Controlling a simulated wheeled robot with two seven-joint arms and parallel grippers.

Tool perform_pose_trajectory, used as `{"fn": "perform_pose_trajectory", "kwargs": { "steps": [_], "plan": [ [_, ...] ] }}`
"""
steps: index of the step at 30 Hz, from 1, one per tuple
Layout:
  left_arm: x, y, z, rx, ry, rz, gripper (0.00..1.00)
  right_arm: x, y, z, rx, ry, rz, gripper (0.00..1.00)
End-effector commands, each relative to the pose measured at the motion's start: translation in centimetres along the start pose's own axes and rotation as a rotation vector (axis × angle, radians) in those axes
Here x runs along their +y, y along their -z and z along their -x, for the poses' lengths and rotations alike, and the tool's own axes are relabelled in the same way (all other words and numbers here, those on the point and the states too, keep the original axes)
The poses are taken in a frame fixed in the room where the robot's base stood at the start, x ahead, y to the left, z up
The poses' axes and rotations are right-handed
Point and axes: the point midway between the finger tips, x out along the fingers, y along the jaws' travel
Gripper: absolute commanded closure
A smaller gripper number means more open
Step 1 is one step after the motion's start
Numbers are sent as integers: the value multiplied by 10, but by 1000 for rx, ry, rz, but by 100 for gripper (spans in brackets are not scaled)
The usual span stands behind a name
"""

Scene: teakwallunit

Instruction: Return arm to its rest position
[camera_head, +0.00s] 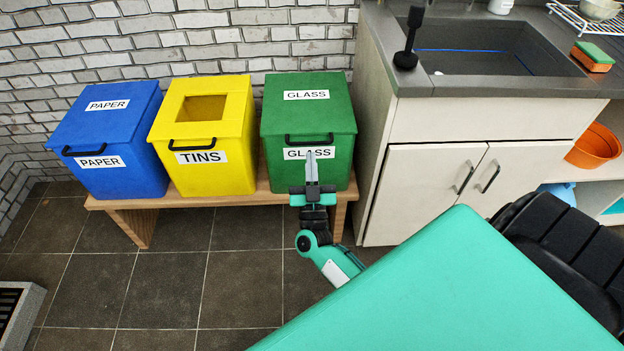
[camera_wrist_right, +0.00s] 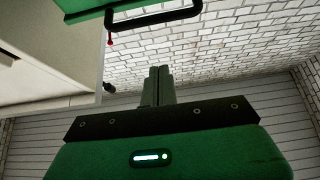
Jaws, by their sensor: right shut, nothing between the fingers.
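My right gripper (camera_head: 312,160) is in front of the green GLASS bin (camera_head: 309,104) in the head view, its fingers together and pointing up toward the bin's front label. I cannot tell from this view how far the fingertips are from the bin. In the right wrist view the fingers (camera_wrist_right: 159,72) are shut with nothing between them. That view also shows a green edge with a dark handle (camera_wrist_right: 155,20) at the top. My right arm (camera_head: 325,255) reaches out from the lower right. My left gripper is not in view.
A blue PAPER bin (camera_head: 104,125) and a yellow TINS bin (camera_head: 215,130) with a square opening stand beside the green bin on a wooden bench (camera_head: 175,199). A sink cabinet (camera_head: 420,185) stands close on the right.

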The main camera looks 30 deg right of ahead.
Motion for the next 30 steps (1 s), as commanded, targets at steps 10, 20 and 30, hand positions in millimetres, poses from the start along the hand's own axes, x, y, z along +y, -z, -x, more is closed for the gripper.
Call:
{"fn": "perform_pose_trajectory", "kwargs": {
  "steps": [10, 20, 30],
  "plan": [
    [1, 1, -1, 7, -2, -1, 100, 0, 2, 42, 1, 0, 0, 100],
    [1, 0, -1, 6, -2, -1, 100, -8, 4, 44, -18, 48, -17, 100],
    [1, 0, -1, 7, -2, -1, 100, -74, 21, 78, -274, 490, -125, 100]
  ]
}}
